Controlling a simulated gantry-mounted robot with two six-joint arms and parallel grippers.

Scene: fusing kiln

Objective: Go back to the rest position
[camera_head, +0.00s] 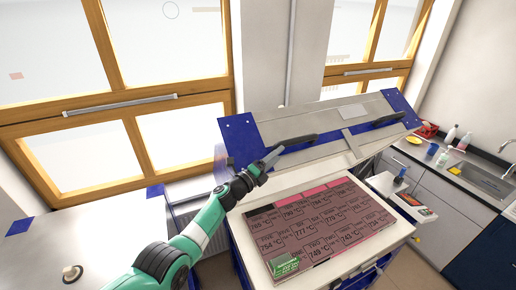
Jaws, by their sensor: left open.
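My left gripper (273,156) is at the end of my green and black arm, which comes in from the lower left. It is open, with its fingertips in front of the raised kiln lid (340,133), close to the lid's left black handle (298,139) in the picture. I cannot tell whether it touches the handle. The kiln (243,246) stands open below, and its bed holds a dark pink slab (345,246) marked with numbers such as 754 and 777. A small green piece (285,265) lies at its front left corner. My right gripper is not in view.
A white worktop (110,225) with a round knob (72,272) lies at the left. A small side shelf with a device (415,207) stands right of the kiln. Behind it, a counter has bottles (450,135) and a sink (482,180). Windows (160,50) fill the back left.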

